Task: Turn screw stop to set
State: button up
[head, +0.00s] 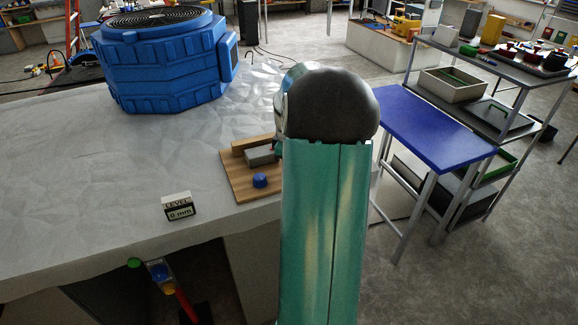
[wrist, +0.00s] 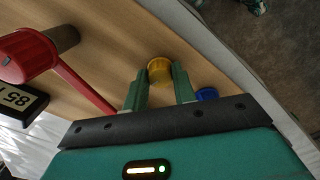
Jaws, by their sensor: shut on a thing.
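My gripper (wrist: 159,84) shows in the wrist view with its two green fingers on either side of a yellow round knob (wrist: 159,68). It is shut on this knob, which stands on a wooden board (wrist: 125,30); it looks like the screw stop. A blue knob (wrist: 207,94) is just right of the right finger. In the head view my arm hides the gripper and the yellow knob. A wooden board (head: 238,185) there carries a grey block (head: 262,156) and a blue knob (head: 260,180).
In the wrist view a red lever (wrist: 30,55) and a black display (wrist: 20,102) are at the left. A blue table (head: 425,120) is at the right.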

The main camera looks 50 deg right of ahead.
jog(key=m, duration=0.7)
jog(key=shift+r, duration=0.1)
jog(key=m, duration=0.4)
jog(key=shift+m, duration=1.9)
jog(key=o, duration=1)
notch_tip(320, 180, up, 14)
jog(key=shift+f, duration=0.1)
